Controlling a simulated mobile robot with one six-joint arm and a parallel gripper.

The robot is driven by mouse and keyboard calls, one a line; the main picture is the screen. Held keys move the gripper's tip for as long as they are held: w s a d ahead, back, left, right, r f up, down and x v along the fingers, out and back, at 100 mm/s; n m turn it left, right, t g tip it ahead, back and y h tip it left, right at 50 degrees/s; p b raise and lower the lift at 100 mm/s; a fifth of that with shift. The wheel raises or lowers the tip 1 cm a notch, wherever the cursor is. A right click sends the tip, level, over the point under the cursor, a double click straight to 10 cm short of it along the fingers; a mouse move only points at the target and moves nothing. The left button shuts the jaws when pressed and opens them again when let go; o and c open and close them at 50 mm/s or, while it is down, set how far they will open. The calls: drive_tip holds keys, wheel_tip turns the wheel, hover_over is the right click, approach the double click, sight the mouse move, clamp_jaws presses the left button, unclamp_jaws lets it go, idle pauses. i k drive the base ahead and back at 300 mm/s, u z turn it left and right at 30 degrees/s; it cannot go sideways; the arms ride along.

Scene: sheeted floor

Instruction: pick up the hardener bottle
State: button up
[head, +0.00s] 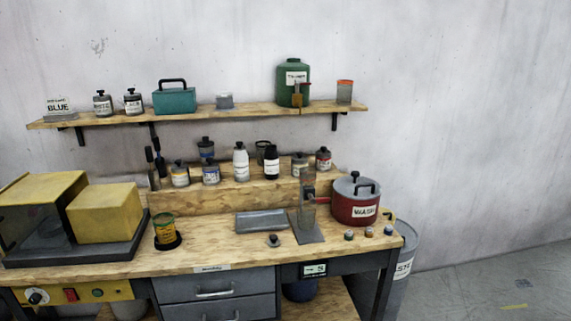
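No label that I can read says hardener, so I cannot tell for sure which bottle it is. On the raised wooden step at the back of the bench stand a white bottle (240,162) with a dark cap and a black bottle (271,163) with a white label. Both are upright, close together, and their print is too small to read. Small labelled jars stand to either side of them. My gripper is not in view.
A grey tray (261,221), an upright grey stand (308,205) and a red pot (355,202) are in front of the step. A yellow box machine (105,212) fills the left. A wall shelf (215,112) with a green can (293,78) hangs above.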

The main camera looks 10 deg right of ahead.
sight(270, 155)
drive_tip(key=u, duration=0.15)
drive_tip(key=i, duration=0.95)
drive_tip(key=z, duration=4.9)
drive_tip(key=i, duration=0.15)
drive_tip(key=u, duration=3.1)
